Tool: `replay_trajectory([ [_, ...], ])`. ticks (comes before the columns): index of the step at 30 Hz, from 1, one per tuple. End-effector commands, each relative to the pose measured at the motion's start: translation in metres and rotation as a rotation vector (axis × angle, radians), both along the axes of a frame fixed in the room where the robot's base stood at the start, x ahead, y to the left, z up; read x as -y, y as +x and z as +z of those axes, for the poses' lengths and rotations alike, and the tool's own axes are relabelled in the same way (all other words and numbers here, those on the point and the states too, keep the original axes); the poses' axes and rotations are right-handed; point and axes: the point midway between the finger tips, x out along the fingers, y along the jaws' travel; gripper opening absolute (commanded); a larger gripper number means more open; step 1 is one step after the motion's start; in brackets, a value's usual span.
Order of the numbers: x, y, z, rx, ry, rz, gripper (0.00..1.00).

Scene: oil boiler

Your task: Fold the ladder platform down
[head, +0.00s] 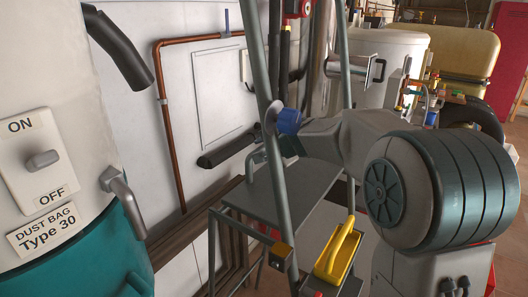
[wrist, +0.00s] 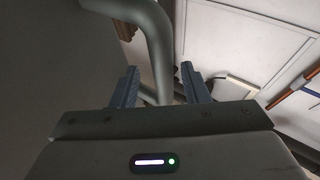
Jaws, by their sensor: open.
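The ladder (head: 262,70) stands in the middle of the head view, its grey tubular rails leaning. Its flat grey platform (head: 275,207) shows between and behind the rails, and looks roughly level there. A curved grey tube (wrist: 155,42), seemingly part of the ladder, shows in the wrist view and runs down between my fingers, beyond or between their tips. My gripper (wrist: 159,75) is open, with its two blue-grey fingers on either side of that tube; I cannot tell whether they touch it. In the head view my arm and the ladder rail mostly hide the gripper.
A yellow handled item (head: 338,252) sits low by the ladder's front. A dust collector with an ON/OFF switch (head: 41,159) stands close on the left. A copper pipe (head: 166,120) runs along the white wall. Tanks (head: 465,60) stand at the back right.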

Motion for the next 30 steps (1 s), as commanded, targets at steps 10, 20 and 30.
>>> replay_trajectory([
  [10,0.028,-0.051,0.035,0.001,-0.001,0.000,0.41],
  [20,0.040,-0.073,0.049,-0.004,-0.001,0.000,0.41],
  [30,0.041,-0.073,0.048,-0.004,-0.005,0.001,0.41],
])
